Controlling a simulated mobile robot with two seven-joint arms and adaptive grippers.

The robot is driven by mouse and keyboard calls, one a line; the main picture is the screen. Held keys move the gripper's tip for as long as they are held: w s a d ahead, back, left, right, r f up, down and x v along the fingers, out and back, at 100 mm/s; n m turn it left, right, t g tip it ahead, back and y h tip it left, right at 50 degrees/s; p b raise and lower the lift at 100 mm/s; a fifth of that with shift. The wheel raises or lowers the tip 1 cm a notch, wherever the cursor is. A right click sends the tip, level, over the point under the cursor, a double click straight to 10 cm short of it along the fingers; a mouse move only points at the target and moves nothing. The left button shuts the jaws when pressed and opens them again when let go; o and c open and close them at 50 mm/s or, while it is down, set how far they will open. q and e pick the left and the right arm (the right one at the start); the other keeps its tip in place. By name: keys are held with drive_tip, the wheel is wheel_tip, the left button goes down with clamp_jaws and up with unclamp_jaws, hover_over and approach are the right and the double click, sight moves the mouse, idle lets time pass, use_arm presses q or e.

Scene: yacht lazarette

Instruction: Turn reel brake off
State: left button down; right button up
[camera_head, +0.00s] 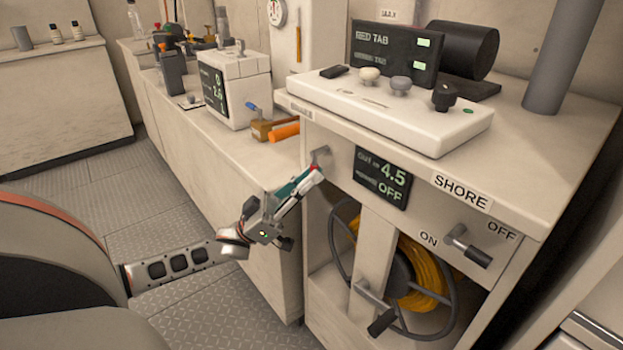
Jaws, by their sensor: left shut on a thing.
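My left gripper (308,182) reaches up to the left end of the white cabinet's front panel. It is shut at a small lever there, whose metal pivot (320,153) shows just above the fingers. The fingers hide the lever's handle, and I cannot read a brake label by it. The cable reel (416,275), with yellow cable and a dark rim, sits in the open bay below. A display (381,177) beside the lever reads "4.5" and "OFF". My right gripper is not in view.
A second lever (468,247) with a dark handle sits between ON and OFF labels under a SHORE sign (462,191). A crank handle (380,320) sticks out in front of the reel. A control box (390,110) with knobs stands on top. Open floor lies left.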

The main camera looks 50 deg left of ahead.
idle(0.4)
use_arm(q)
drive_tip(key=c, duration=2.4)
unclamp_jaws()
drive_tip(key=shift+o, duration=0.2)
drive_tip(key=v, duration=1.2)
drive_tip(key=shift+a, duration=0.1)
